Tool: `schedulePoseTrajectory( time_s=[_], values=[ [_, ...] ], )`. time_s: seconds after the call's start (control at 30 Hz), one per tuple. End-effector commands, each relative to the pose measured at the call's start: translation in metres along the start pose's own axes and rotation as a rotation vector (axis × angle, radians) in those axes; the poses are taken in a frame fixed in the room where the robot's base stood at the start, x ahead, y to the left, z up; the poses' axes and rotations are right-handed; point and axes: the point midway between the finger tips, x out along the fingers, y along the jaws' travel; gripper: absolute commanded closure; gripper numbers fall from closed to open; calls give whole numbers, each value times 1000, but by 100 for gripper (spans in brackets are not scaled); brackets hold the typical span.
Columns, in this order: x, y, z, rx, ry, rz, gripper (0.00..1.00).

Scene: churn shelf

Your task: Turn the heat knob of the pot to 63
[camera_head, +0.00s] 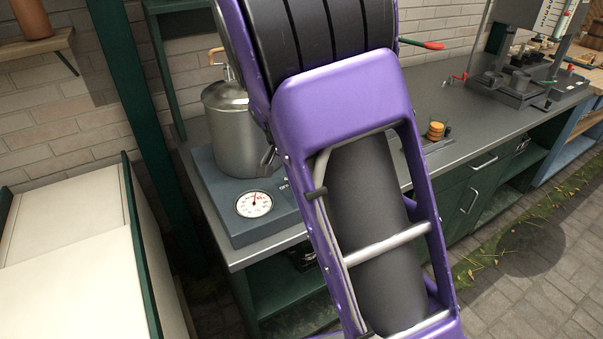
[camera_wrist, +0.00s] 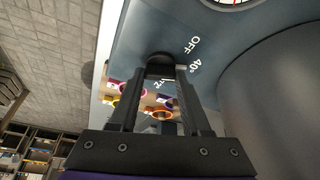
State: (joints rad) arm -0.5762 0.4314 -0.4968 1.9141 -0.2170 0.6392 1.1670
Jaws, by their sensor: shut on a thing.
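The metal pot (camera_head: 230,128) stands on a blue-grey heater base (camera_head: 222,195) at the left end of the workbench. A round white dial with a red needle (camera_head: 254,204) is on the base's front; only its edge shows in the wrist view (camera_wrist: 236,2). In the wrist view my gripper (camera_wrist: 161,72) is shut on the dark heat knob (camera_wrist: 160,59). The marks OFF and 40° are readable beside it; another mark is partly covered by the fingers. The knob's pointer and setting cannot be made out. In the head view my purple arm hides the knob.
The pot's wall (camera_wrist: 280,95) is close to the right of my gripper in the wrist view. Orange round things (camera_head: 436,130) stand on the grey bench top (camera_head: 455,95), with a machine (camera_head: 520,80) further right. A pale-topped cabinet (camera_head: 75,250) stands at left.

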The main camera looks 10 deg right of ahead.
Motion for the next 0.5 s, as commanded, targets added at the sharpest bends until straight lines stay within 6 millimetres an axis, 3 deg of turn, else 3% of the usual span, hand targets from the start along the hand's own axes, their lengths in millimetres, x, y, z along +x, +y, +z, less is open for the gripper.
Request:
schedulePoseTrajectory(
  time_s=[0.13,0.17,0.3,0.5],
  values=[
    [-1,0,-1,1,1,-2,100],
    [-1,0,-1,1,1,-2,49],
    [0,0,-1,0,1,-2,24],
    [0,0,0,-1,0,-1,22]
  ],
)
